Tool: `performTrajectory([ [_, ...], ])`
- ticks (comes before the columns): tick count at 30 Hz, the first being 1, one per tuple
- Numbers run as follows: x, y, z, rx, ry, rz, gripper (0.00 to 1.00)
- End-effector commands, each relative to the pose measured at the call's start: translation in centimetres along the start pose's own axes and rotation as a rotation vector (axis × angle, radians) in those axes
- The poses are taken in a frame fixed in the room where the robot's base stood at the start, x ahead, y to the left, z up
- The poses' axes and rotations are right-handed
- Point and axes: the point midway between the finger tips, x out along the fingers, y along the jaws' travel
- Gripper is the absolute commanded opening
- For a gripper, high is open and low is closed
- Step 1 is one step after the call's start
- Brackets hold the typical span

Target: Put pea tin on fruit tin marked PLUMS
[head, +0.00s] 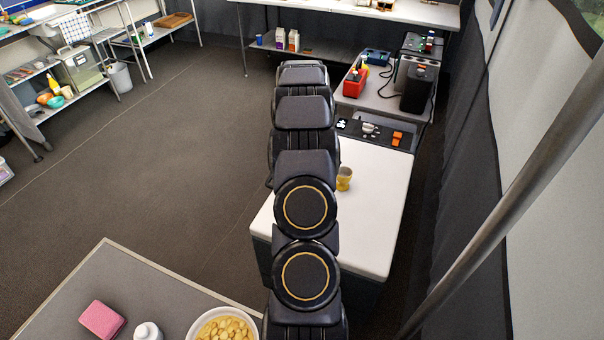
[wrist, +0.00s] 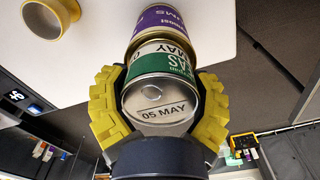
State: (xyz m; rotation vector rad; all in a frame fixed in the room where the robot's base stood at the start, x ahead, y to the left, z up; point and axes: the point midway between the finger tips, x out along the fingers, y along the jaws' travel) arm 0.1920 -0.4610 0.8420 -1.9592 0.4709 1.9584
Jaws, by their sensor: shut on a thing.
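In the wrist view, my gripper (wrist: 160,98) has its yellow fingers shut around a tin with a green and white label, the pea tin (wrist: 165,62). Its lid, printed "05 MAY", faces the camera. The purple-labelled plum tin (wrist: 159,19) shows just beyond the far end of the pea tin, lined up with it, against the white tabletop. Its lettering is only partly readable. I cannot tell whether the two tins touch. In the head view, my arm hides both tins and the gripper.
A yellow mug (head: 344,178) stands on the white table (head: 385,215), close to the right of my arm; the wrist view shows it at upper left. Behind is a dark panel with orange blocks (head: 396,138). The table's right part is clear.

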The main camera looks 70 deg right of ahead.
Motion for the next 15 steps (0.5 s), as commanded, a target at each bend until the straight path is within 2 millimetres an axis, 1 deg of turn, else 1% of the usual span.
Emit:
performTrajectory([
  [2, 0.19, -0.02, -0.03, 0.000, 0.000, 0.000, 0.35],
  [3, 0.28, -0.02, -0.03, 0.000, 0.000, 0.000, 0.72],
  [5, 0.24, -0.02, -0.02, 0.000, 0.000, 0.000, 0.98],
  [6, 0.24, -0.02, -0.02, 0.000, 0.000, 0.000, 1.00],
  [15, -0.02, 0.01, 0.00, 0.000, 0.000, 0.001, 1.00],
])
